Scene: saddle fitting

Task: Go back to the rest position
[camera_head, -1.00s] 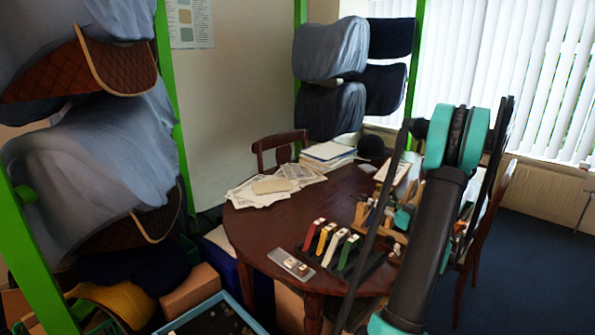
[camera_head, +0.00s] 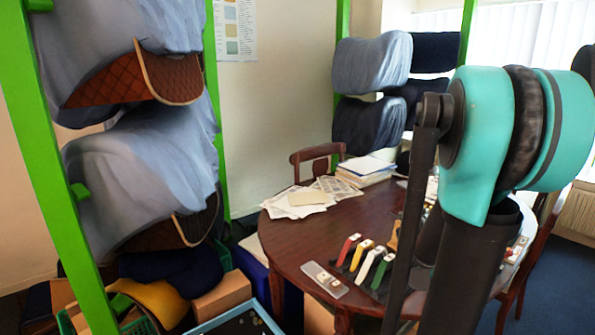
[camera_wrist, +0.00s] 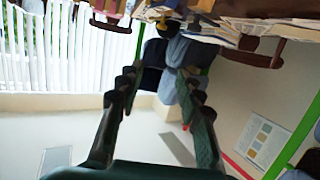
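My gripper (camera_wrist: 158,74) shows in the wrist view with its two dark fingers spread apart. Nothing is held between them, and beyond them lie open air, the wall and hanging covers. The wrist view is upside down, with the table edge at its top. In the head view my arm fills the right side, with a large teal joint in front of the table; the gripper itself is out of that view.
A dark round table (camera_head: 290,236) holds papers (camera_head: 305,200), a row of coloured straps (camera_head: 366,262) and a small metal plate (camera_head: 325,279). A green rack (camera_head: 45,150) with saddles stands at left. A blue crate (camera_head: 262,316) sits on the floor.

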